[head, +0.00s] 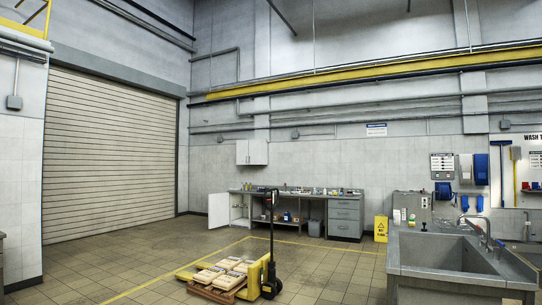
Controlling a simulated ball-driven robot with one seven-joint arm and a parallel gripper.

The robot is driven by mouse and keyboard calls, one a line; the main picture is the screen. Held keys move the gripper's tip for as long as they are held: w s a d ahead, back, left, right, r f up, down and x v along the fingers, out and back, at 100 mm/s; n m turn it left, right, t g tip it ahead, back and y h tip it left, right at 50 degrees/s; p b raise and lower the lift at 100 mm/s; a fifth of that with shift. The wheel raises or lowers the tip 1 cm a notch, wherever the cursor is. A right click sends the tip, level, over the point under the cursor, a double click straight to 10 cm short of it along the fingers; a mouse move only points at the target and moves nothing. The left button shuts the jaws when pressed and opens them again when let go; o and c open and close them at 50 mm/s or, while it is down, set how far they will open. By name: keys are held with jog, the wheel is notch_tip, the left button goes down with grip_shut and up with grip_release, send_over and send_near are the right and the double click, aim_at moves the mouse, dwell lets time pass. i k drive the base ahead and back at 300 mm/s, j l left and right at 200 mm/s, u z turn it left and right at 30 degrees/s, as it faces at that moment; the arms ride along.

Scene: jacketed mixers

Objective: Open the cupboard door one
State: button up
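A white wall cupboard (252,152) hangs on the far wall above the left end of a workbench; its front looks shut. Below it, a white door or panel (219,210) stands at the bench's left end and looks swung open, next to the space under the bench. I cannot tell which of these is cupboard door one. Handles are too small to make out clearly. My gripper is not in view.
A yellow pallet jack (254,277) with sacks (224,275) on a pallet stands on the floor before the workbench (290,194). A grey sink counter (448,252) fills the right foreground. A yellow floor sign (381,229) stands beside it. Tiled floor at left is clear.

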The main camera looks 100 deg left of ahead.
aim_at(255, 158)
jog(key=u, duration=3.35)
jog(key=i+j+u, duration=0.2)
jog(key=i, duration=0.2)
jog(key=i+u, duration=0.2)
jog(key=i, duration=0.25)
jog(key=i+j+u, duration=0.2)
jog(key=i, duration=0.65)
jog(key=i+l+u, duration=0.15)
jog(key=i, duration=0.75)
jog(key=i+u, duration=0.2)
jog(key=i, duration=0.65)
jog(key=i+j+u, duration=0.15)
jog(key=i, duration=1.9)
jog(key=i+l+z, duration=0.2)
jog(key=i, duration=1.1)
jog(key=i+j+z, duration=0.25)
jog(key=i, duration=1)
jog(key=i+z, duration=0.1)
jog(key=i, duration=1.25)
jog(key=i+j, duration=0.2)
jog(key=i, duration=1.15)
jog(key=i+l+z, duration=0.25)
jog(key=i+z, duration=0.2)
jog(key=i, duration=0.2)
jog(key=i+z, duration=0.45)
jog(key=i, duration=0.25)
jog(key=i+j+z, duration=0.15)
jog(key=i+z, duration=0.3)
jog(key=i, duration=0.2)
